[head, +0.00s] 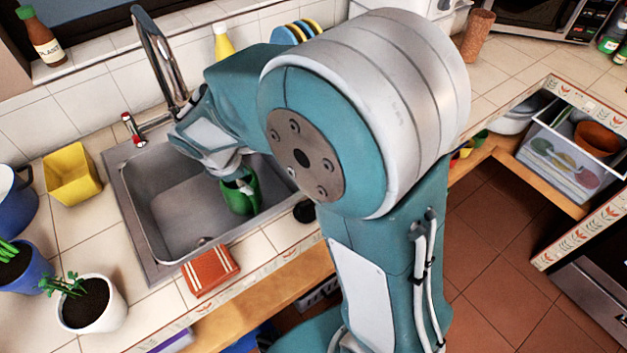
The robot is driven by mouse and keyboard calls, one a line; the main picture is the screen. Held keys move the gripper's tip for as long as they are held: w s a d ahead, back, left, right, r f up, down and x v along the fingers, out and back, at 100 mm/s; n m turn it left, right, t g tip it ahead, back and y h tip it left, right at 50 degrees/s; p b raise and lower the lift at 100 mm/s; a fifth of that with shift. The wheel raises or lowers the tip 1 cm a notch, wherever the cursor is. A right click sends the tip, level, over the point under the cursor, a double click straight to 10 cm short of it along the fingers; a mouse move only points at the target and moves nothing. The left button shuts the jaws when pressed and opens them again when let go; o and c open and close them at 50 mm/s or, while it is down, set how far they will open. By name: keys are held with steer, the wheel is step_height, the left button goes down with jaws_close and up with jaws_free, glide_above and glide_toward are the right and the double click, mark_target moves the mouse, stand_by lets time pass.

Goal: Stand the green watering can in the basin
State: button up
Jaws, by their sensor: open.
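The green watering can (240,196) is inside the metal basin (172,212), toward its right side. It looks roughly upright, but its upper part is partly hidden by my arm and gripper. My gripper (238,174) is right above the can, at its top. It is open, with its fingers close to the can's rim or handle; I cannot tell whether they touch it. The basin's left half is empty, with a drain near its front edge.
A faucet (160,55) rises behind the basin. A yellow pot (72,174) and a white plant pot (90,303) stand to the left. A red striped sponge or cloth (210,271) lies at the basin's front edge. A yellow bottle (223,43) stands behind.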

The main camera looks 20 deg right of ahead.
steer(key=s+d+r+m+t+y, duration=0.1)
steer(key=s+d+r+m+t, duration=0.1)
steer(key=s+d+r+m, duration=0.2)
steer(key=s+d+r+m+t+y, duration=0.2)
steer(key=s+d+r+m, duration=0.3)
steer(key=s+r+m, duration=0.5)
steer(key=shift+s+d+m, duration=0.15)
steer(key=shift+s+m, duration=0.85)
steer(key=shift+s, duration=0.6)
